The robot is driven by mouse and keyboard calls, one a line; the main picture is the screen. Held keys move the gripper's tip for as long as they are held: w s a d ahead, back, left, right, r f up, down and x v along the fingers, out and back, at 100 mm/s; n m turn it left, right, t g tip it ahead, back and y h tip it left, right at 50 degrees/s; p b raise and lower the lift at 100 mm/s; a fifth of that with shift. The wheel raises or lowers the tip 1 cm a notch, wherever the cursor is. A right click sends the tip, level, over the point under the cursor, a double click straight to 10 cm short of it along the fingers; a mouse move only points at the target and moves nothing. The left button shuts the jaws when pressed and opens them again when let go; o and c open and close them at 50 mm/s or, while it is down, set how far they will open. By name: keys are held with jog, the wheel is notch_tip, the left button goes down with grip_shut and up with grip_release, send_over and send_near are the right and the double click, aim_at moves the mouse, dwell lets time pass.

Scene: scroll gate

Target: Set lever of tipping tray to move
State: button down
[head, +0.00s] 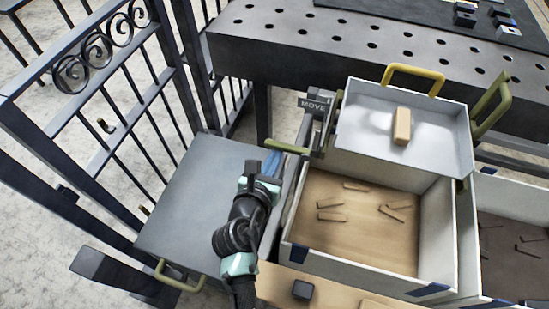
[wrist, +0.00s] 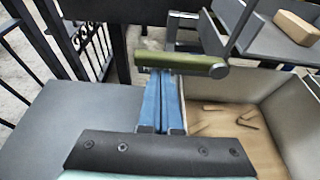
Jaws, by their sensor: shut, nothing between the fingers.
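The tipping tray (head: 360,135) is a pale grey tray with a yellow handle, above the left wooden-floored box. A tan block (head: 402,126) lies in it. The olive-green lever (head: 287,146) sticks out to the left beside the tray, below a grey "MOVE" sign (head: 314,106). My gripper (head: 272,160) is shut and empty, with its blue fingers close to the lever. In the wrist view the lever (wrist: 185,62) lies crosswise at the tips of my gripper (wrist: 163,76). I cannot tell whether they touch. The fingertips are partly hidden in the head view.
A grey panel (head: 190,205) lies left of the box (head: 335,262), beside a dark metal gate (head: 100,110). A perforated dark bench (head: 300,35) stands behind. Several thin sticks lie in the box. Another box (head: 510,240) stands at the right.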

aim_at(278, 145)
jog(key=shift+r+m+y+p, duration=0.4)
jog(key=shift+r+m+p, duration=0.1)
jog(key=shift+p, duration=0.5)
notch_tip(278, 145, up, 2)
jog(key=m+p, duration=0.2)
jog(key=p, duration=0.1)
jog(key=shift+r+t+y+p, duration=0.1)
jog(key=shift+t+y+p, duration=0.2)
jog(key=shift+y, duration=0.1)
jog(key=r+m+y+p, duration=0.1)
jog(key=p, duration=0.1)
jog(key=r+m+t+p, duration=0.1)
jog(key=m+p, duration=0.1)
jog(key=shift+s+d+r+y, duration=0.1)
jog(key=shift+d+y, duration=0.3)
jog(key=shift+s+d+r+m+t+y+p, duration=0.25)
jog(key=shift+d+r+m+t+p, duration=0.3)
jog(key=shift+m, duration=0.7)
jog(key=shift+s+d+r+m+t+y+p, duration=0.25)
jog(key=shift+d+m, duration=0.5)
jog(key=shift+m, duration=0.55)
jog(key=shift+s+d+r+m+t+y+p, duration=0.2)
jog(key=shift+d+r+m+t+p, duration=0.3)
jog(key=shift+m, duration=0.75)
jog(key=shift+d, duration=0.15)
jog(key=shift+w, duration=0.1)
